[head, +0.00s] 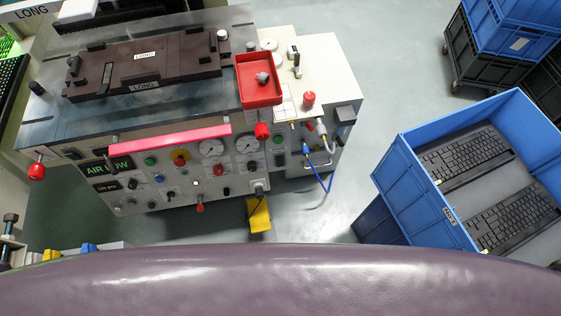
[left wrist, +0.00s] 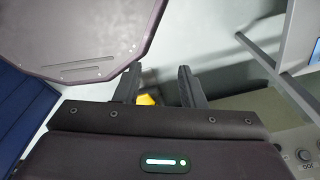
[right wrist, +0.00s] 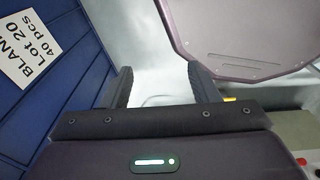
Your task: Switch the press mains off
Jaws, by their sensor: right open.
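The press (head: 150,175) stands at the left of the head view, its sloping front panel facing me. The panel carries several knobs and buttons, gauges and a lit green display (head: 110,167). A red knob on a yellow plate (head: 181,157) sits near the panel's middle. I cannot tell which control is the mains switch, or its position. My left gripper (left wrist: 157,75) is open, with nothing between its fingers. My right gripper (right wrist: 160,72) is open and empty. Neither gripper shows in the head view.
A blue crate (head: 400,190) with keyboards stands at the right. A red tray (head: 260,82) sits on the press's right side. A yellow pedal (head: 259,215) is on the floor below. A blue surface with a paper label (right wrist: 28,55) is left of my right gripper.

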